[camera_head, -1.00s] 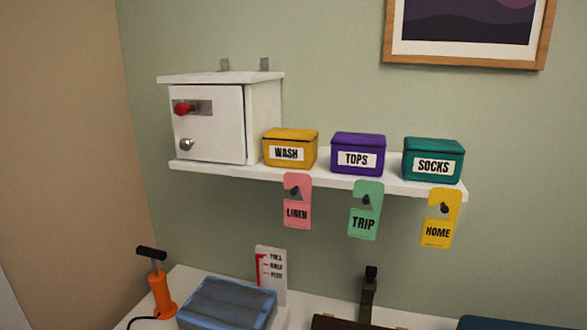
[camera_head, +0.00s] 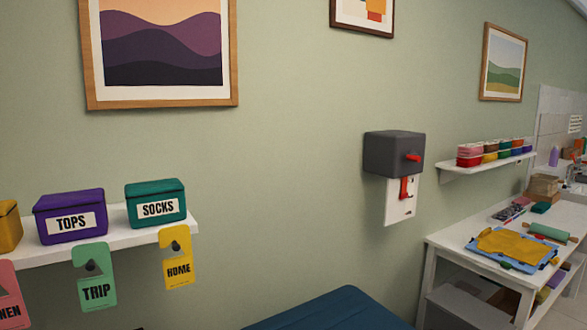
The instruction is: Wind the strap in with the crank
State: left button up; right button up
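A dark grey box (camera_head: 385,153) is fixed to the wall right of the middle. A short red handle (camera_head: 413,157) sticks out of its front; I cannot tell whether it is the crank. A white plate (camera_head: 398,208) with a red piece (camera_head: 404,188) on it hangs below the box. I see no strap that I can make out for sure. Neither of my grippers is in view.
At left, a white shelf (camera_head: 110,240) holds yellow, purple (camera_head: 72,216) and teal (camera_head: 156,204) boxes, with tags hanging below. A dark blue object (camera_head: 325,312) lies low in the middle. A white table (camera_head: 470,262) with coloured items stands right.

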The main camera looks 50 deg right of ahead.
aim_at(413, 157)
jog(key=z, duration=2.2)
jog(key=i+l+u, duration=0.1)
jog(key=i+l, duration=0.2)
jog(key=i, duration=0.2)
jog(key=i+l, duration=0.3)
jog(key=i, duration=0.2)
jog(key=j+u, duration=0.05)
